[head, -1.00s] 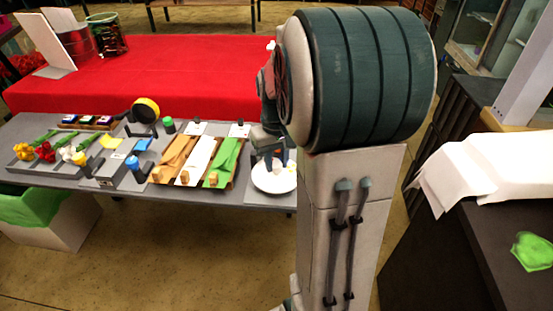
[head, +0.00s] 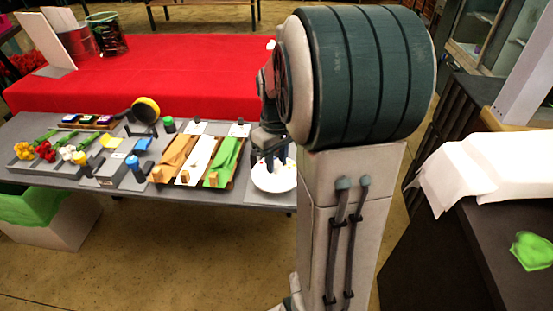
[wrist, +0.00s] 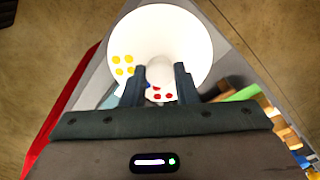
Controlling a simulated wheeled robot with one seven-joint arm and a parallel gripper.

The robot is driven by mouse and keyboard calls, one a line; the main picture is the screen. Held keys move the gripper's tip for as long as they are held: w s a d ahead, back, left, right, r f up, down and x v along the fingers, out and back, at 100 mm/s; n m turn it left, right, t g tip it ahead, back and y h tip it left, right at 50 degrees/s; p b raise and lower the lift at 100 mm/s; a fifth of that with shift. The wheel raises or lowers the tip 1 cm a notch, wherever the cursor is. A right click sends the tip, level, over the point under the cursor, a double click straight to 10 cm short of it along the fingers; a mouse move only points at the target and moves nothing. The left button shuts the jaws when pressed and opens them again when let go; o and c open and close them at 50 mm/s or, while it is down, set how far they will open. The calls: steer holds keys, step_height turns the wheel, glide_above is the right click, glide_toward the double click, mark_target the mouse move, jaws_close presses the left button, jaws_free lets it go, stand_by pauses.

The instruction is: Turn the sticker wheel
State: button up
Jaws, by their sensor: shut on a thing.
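The sticker wheel (head: 273,183) is a round white disc at the right end of the grey table, partly hidden by my arm in the head view. In the wrist view the wheel (wrist: 193,45) fills the upper middle, with yellow dots (wrist: 123,65) on its left and red dots and a bit of blue near my fingers. My gripper (wrist: 161,75) is over the wheel's middle, its two dark fingers apart with a pale part of the wheel, seemingly a central knob, between them. The fingertip contact is hard to see. In the head view my gripper (head: 270,158) points down onto the disc.
Wrapping sheets in orange, white and green (head: 222,163) lie on a wooden rack just left of the wheel. Flowers (head: 45,150) and small tools lie farther left. A red-covered table (head: 190,70) stands behind. A dark counter with white paper (head: 490,170) is at the right.

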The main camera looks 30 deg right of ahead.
mark_target(276, 164)
steer(key=o, duration=1)
step_height(276, 164, up, 14)
steer(key=p, duration=0.1)
